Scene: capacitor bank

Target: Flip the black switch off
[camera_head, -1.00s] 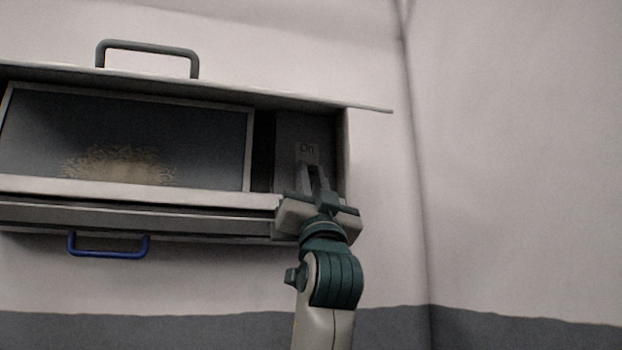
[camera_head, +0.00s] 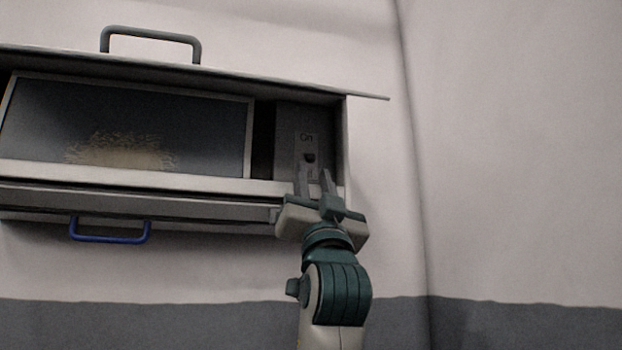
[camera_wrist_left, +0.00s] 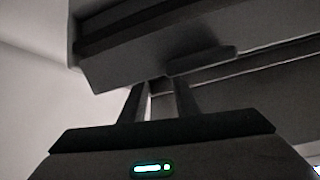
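The small black switch (camera_head: 309,157) sits on a grey plate just below the raised word "On", inside the right end of the open cabinet. Its tilt is too small to tell. My left gripper (camera_head: 312,174) is in front of the plate, just below the switch, with its two fingers apart and nothing visible between them. I cannot tell whether a finger touches the plate. In the left wrist view the gripper's fingers (camera_wrist_left: 159,88) also stand apart, pointing up toward the dark cabinet edge; the switch cannot be made out there. My right gripper is not in view.
The cabinet (camera_head: 130,173) has a raised lid with a grey handle (camera_head: 150,36) above. A dark panel (camera_head: 130,120) fills its left part. A blue handle (camera_head: 110,232) hangs below. The wall to the right is bare.

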